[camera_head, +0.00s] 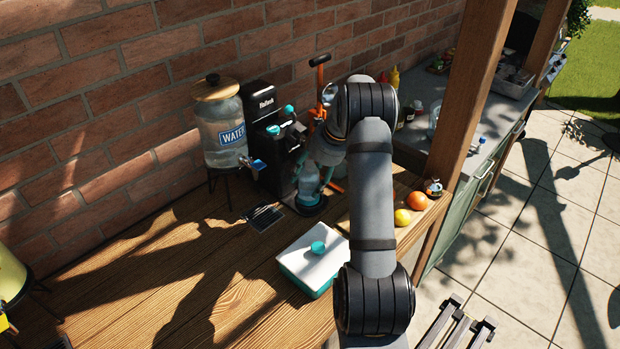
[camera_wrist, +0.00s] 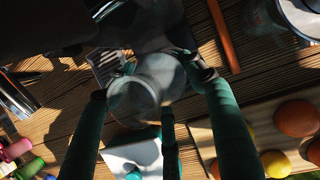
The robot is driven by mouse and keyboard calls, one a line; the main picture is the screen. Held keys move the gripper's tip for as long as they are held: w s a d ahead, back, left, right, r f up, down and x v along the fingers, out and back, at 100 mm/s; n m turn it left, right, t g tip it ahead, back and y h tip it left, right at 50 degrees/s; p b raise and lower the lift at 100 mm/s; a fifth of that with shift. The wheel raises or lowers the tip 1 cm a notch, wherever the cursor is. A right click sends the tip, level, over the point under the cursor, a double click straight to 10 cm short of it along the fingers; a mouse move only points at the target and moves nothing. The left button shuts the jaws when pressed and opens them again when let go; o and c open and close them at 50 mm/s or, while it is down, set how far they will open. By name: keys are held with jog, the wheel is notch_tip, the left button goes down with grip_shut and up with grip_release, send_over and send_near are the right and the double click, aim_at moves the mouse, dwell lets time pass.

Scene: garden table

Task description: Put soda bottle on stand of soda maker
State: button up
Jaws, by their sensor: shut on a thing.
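The soda maker (camera_head: 262,128) is a black upright machine against the brick wall in the head view. Its low stand (camera_head: 300,209) reaches forward at its foot. The soda bottle (camera_head: 309,183) is pale and see-through, and appears roughly upright over the stand. My gripper (camera_head: 312,168) is at the bottle, partly hidden by my arm. In the wrist view my gripper's teal fingers (camera_wrist: 160,72) are closed around the translucent bottle (camera_wrist: 148,88). I cannot tell whether the bottle's bottom touches the stand.
A glass water dispenser (camera_head: 218,125) stands left of the soda maker. A white and teal box (camera_head: 305,262) sits in front. An orange (camera_head: 417,200) and a lemon (camera_head: 402,217) lie at right near a wooden post (camera_head: 470,95). The left tabletop (camera_head: 170,270) is mostly clear.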

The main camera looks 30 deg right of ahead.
jog(key=shift+f, duration=0.25)
jog(key=shift+f, duration=0.1)
jog(key=o, duration=1.8)
jog(key=b+v, duration=0.1)
jog(key=v, duration=1.1)
